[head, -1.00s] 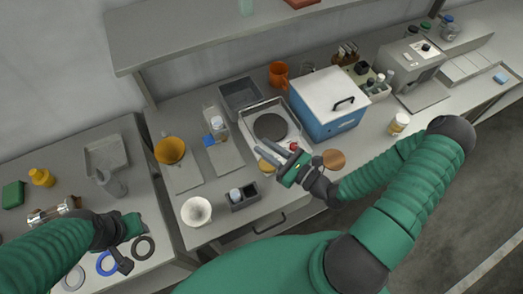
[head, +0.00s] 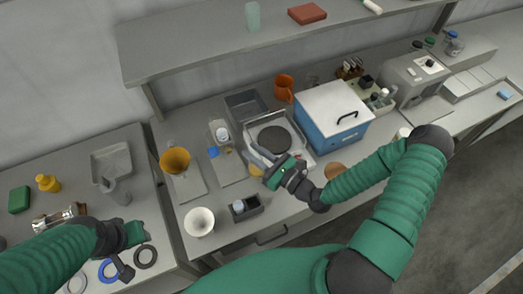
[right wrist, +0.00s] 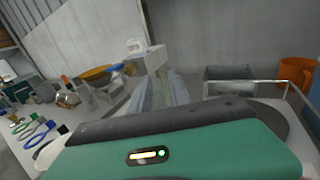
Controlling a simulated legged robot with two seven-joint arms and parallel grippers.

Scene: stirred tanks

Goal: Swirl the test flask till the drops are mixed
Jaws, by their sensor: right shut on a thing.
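My right gripper (head: 256,153) is over the front left of the hotplate stirrer (head: 297,150), its grey fingers pointing up and left. In the right wrist view the fingers (right wrist: 163,92) stand close together with a pale, clear thing between them. I take it for the test flask; its glass hardly shows, and its contents and any drops cannot be made out. A yellow-tan disc (head: 256,169) lies just below the fingers. My left gripper (head: 128,248) is low over the left bench; its fingers are not clear.
A blue box with a white lid (head: 332,115) stands right of the stirrer. An orange funnel (head: 175,160), a white funnel (head: 199,222) and a grey holder (head: 246,207) stand to the left. An orange mug (head: 284,88) is behind. A shelf (head: 200,44) overhangs the back.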

